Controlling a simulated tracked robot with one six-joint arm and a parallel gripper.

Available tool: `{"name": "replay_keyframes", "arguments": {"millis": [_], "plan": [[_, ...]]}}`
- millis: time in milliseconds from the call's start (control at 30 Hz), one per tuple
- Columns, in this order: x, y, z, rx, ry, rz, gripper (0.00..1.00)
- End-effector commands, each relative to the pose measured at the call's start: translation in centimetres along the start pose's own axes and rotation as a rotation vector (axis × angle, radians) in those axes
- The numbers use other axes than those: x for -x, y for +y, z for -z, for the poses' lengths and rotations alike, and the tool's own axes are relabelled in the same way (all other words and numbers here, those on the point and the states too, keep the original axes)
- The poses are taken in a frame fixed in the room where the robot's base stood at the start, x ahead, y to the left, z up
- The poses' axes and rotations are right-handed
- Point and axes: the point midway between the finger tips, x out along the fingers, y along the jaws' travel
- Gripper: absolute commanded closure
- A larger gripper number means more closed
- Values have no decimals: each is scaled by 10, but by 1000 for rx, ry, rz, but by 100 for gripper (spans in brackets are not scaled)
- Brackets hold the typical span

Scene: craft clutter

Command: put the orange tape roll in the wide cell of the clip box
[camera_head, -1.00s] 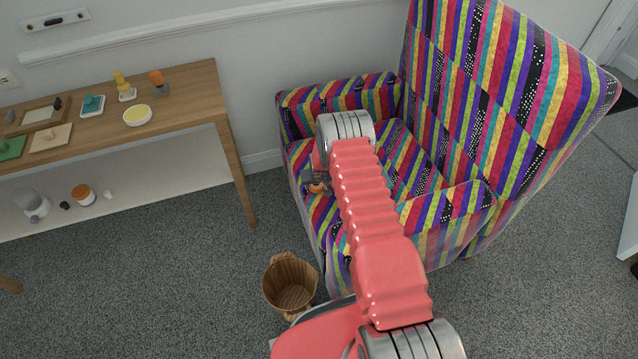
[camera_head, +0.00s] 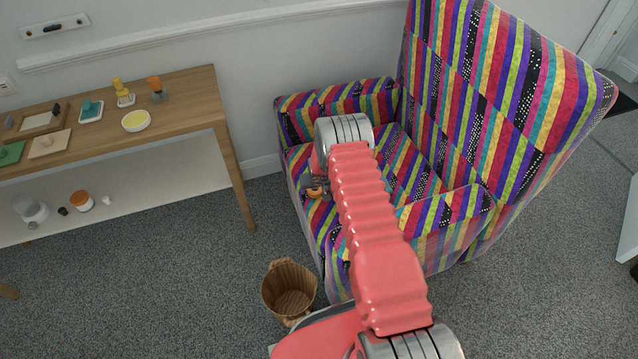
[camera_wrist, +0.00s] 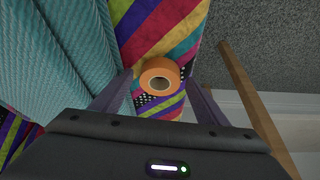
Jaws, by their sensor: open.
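The orange tape roll (camera_wrist: 158,66) shows in the wrist view, its hole facing the camera, between my two spread fingers. My gripper (camera_wrist: 160,72) is open; I cannot tell whether either finger touches the roll. In the head view a small orange piece, likely the same roll (camera_head: 314,193), shows at the front left of the striped armchair, by my wrist, which hides most of the gripper. I cannot clearly make out the clip box; a wooden tray-like item (camera_head: 60,122) stands at the left of the table.
The striped armchair (camera_head: 505,115) surrounds my arm; teal ribbed fabric (camera_wrist: 55,60) is close by in the wrist view. A basket (camera_head: 289,292) stands on the open carpet.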

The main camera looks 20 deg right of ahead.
Motion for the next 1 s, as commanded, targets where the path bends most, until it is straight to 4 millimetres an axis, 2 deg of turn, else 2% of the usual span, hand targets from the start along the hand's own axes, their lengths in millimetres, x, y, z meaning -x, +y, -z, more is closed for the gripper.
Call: {"name": "replay_keyframes", "arguments": {"millis": [1000], "plan": [[109,0,1,0,1,0,32]]}}
